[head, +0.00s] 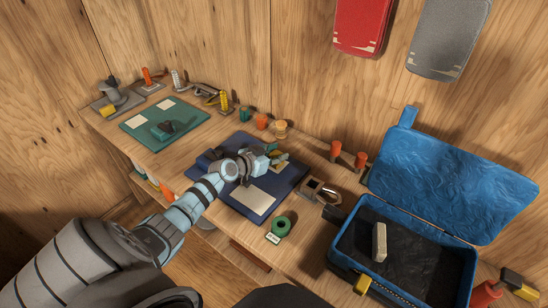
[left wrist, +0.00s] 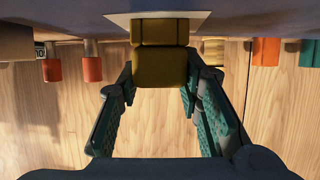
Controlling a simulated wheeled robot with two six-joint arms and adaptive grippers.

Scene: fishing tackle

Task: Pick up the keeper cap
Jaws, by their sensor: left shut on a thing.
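The keeper cap, which I take to be the brass-yellow blocky piece (left wrist: 160,68), sits between the fingers of my left gripper (left wrist: 157,88) in the left wrist view. In the head view my left gripper (head: 278,158) is over the far part of the dark blue mat (head: 235,196), shut on this piece. Only a little yellow shows by the fingers there, and most of the piece is hidden. I cannot tell whether it touches the mat. My right gripper is not in view.
A blue open tackle box (head: 415,275) stands at the right, with a light block (head: 379,241) inside. A green ring (head: 281,226) and a small square frame (head: 315,191) lie right of the mat. Orange and green pegs line the wall. A green mat (head: 150,123) lies left.

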